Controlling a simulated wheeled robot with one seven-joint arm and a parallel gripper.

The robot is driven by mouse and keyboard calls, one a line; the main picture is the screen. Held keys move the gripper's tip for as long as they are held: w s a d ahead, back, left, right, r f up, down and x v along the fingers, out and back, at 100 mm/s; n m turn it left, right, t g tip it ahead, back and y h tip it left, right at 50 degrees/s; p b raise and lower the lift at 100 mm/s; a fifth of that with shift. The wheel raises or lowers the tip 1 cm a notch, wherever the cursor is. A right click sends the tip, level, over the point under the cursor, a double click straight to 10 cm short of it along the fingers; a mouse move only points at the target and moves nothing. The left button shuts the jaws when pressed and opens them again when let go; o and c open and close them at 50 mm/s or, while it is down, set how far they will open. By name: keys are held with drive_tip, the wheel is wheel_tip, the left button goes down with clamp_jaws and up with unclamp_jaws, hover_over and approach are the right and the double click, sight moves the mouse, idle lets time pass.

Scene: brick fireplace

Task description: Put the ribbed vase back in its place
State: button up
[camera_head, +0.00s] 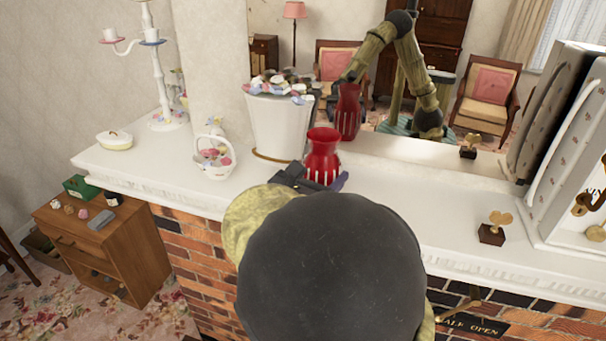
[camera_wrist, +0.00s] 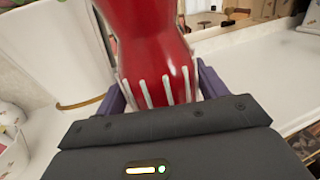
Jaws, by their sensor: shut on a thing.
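The ribbed vase (camera_head: 322,154) is red with white ribs low on its body. It stands upright over the white mantel (camera_head: 405,205), right of a large white pot. My gripper (camera_head: 316,182) is shut on it from the front. In the wrist view the vase (camera_wrist: 155,50) fills the space between my two purple-grey fingers (camera_wrist: 160,92), one at each side of its lower body. Its base is hidden behind my gripper, so I cannot tell whether it touches the mantel. My arm hides part of the mantel's front edge.
The white pot (camera_head: 279,125) of flowers stands close left of the vase. A small flower basket (camera_head: 215,158), lidded dish (camera_head: 115,140) and candelabra (camera_head: 160,70) stand farther left. A mirror (camera_head: 400,142) is behind. A wing-nut-shaped ornament (camera_head: 492,232) stands right; the mantel between is clear.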

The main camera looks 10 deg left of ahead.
drive_tip(key=o, duration=1.3)
drive_tip(key=shift+r, duration=0.2)
drive_tip(key=b+v, duration=0.2)
drive_tip(key=v, duration=1)
